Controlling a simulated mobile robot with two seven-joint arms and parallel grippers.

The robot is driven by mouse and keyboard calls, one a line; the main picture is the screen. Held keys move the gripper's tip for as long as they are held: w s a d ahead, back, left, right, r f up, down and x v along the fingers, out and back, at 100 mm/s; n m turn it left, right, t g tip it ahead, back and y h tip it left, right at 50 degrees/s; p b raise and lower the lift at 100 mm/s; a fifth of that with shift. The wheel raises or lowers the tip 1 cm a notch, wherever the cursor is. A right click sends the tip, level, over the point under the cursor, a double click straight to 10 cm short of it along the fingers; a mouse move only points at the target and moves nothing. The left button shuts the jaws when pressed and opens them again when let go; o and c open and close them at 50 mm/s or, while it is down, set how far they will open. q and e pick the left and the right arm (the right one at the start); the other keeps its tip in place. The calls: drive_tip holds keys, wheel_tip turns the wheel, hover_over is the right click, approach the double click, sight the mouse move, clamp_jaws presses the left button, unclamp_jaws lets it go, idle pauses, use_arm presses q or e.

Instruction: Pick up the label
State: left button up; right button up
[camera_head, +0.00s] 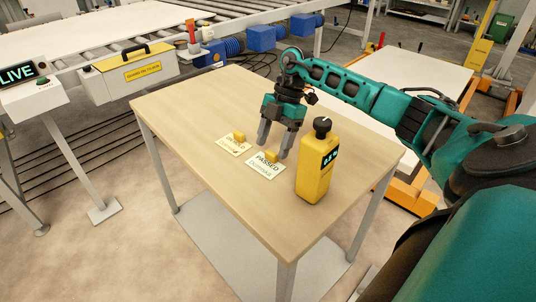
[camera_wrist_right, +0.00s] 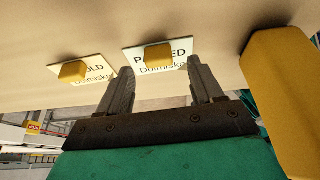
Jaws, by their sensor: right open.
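Two white labels lie on the wooden table (camera_head: 200,115). The one reading PASSED (camera_head: 265,169) bears a small yellow block (camera_head: 271,156). The other (camera_head: 233,148), whose text partly reads OLD in the right wrist view (camera_wrist_right: 97,72), lies to its left with a similar yellow block (camera_head: 239,136). My right gripper (camera_head: 273,150) points down at the PASSED label, fingers open and apart. In the right wrist view, the PASSED label's block (camera_wrist_right: 158,56) appears between the open fingers (camera_wrist_right: 160,72), with nothing held. Whether the fingertips touch the table is unclear. My left gripper is not seen.
A yellow device with a black knob (camera_head: 316,170) stands upright on the table, close right of the gripper. The table's left and front areas are clear. A white table (camera_head: 430,75) stands back right.

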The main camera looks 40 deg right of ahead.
sight(265, 161)
drive_tip(key=x, duration=0.2)
drive_tip(key=shift+a+f, duration=0.2)
drive_tip(key=c, duration=1.1)
drive_tip(key=shift+r, duration=0.1)
